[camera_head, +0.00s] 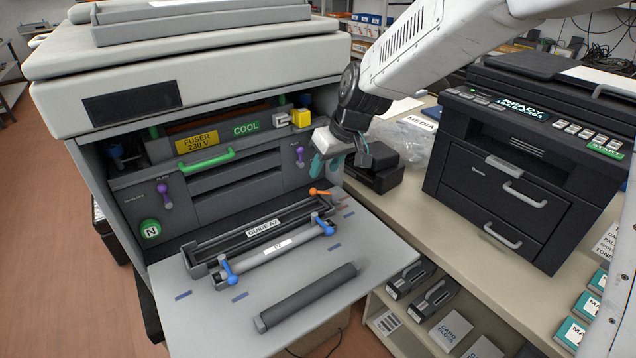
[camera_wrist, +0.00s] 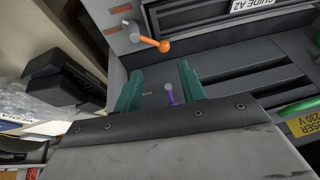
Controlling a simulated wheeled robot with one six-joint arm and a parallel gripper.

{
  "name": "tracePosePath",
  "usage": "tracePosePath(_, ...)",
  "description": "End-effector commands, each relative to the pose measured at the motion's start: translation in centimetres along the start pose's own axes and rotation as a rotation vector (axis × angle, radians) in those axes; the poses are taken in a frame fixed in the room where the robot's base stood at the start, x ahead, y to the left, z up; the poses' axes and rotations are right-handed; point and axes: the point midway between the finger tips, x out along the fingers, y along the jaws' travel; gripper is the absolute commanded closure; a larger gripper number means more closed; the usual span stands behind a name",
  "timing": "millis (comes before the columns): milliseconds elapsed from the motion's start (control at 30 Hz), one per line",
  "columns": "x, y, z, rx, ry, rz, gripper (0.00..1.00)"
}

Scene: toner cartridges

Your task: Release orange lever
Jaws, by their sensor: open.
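The orange lever (camera_head: 319,191) sits at the right end of the guide marked GUIDE A2 (camera_head: 235,238), on the lowered grey door. In the wrist view the orange lever (camera_wrist: 154,42) points sideways from a grey pivot, beyond my fingertips. My gripper (camera_head: 328,162) has teal fingers and is above and behind the lever, close to the printer's right front. In the wrist view my gripper (camera_wrist: 160,75) is open, with nothing held between its fingers. The lever and fingers are apart.
Blue levers (camera_head: 228,271) sit on the roller marked D7 (camera_head: 278,249). A dark loose roller (camera_head: 307,296) lies on the door's front. A purple lever (camera_head: 299,156) is on the printer's right front panel. A black printer (camera_head: 530,160) stands on the right bench.

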Motion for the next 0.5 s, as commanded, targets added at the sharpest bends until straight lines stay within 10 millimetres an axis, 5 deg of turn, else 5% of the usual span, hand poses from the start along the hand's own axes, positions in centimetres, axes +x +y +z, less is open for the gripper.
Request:
tracePosePath(300,5.0,0.0,0.1,0.001,-0.004,0.000,0.60)
tracePosePath(500,6.6,0.0,0.1,0.001,-0.001,0.000,0.60)
